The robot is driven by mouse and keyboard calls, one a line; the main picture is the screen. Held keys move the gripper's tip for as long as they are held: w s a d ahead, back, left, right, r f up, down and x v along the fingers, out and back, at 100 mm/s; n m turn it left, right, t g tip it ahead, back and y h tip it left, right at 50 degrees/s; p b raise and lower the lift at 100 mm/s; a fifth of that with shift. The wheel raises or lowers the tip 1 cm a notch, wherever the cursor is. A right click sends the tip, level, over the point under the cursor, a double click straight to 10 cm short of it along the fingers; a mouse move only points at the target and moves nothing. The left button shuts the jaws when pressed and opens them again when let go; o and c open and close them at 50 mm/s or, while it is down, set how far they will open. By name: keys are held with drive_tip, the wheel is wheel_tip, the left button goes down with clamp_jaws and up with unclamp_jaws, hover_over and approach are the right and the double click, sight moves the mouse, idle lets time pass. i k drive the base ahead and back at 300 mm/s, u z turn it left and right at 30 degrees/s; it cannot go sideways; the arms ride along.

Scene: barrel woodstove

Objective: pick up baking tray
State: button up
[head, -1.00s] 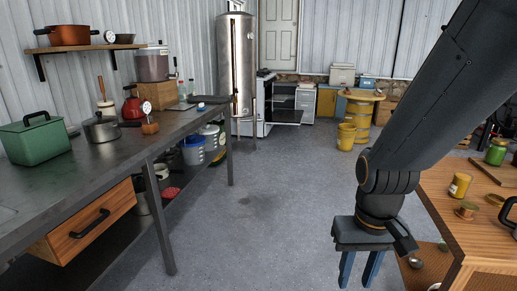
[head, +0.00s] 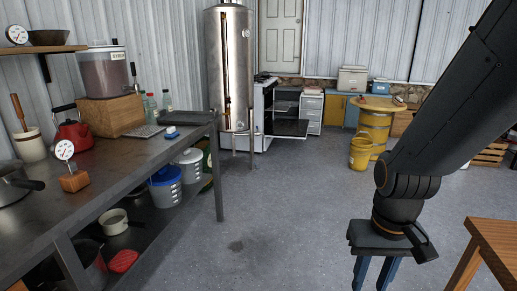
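A dark, flat, shallow item that looks like the baking tray (head: 190,117) lies at the far right end of the metal workbench (head: 125,170). A small blue and white thing sits at its front edge. My gripper (head: 374,273) hangs down at the lower right over the floor, well away from the tray. Its two blue fingers are apart with nothing seen between them; their tips are cut off by the frame's bottom edge.
The bench's left part holds a kettle (head: 72,130), a dial thermometer (head: 70,165) and a drink dispenser (head: 104,72). A tall metal tank (head: 230,70) and an open oven (head: 285,115) stand behind. A wooden table (head: 497,245) is at right. The middle floor is clear.

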sight(192, 117)
drive_tip(key=u, duration=0.25)
drive_tip(key=i, duration=1.9)
drive_tip(key=u, duration=0.4)
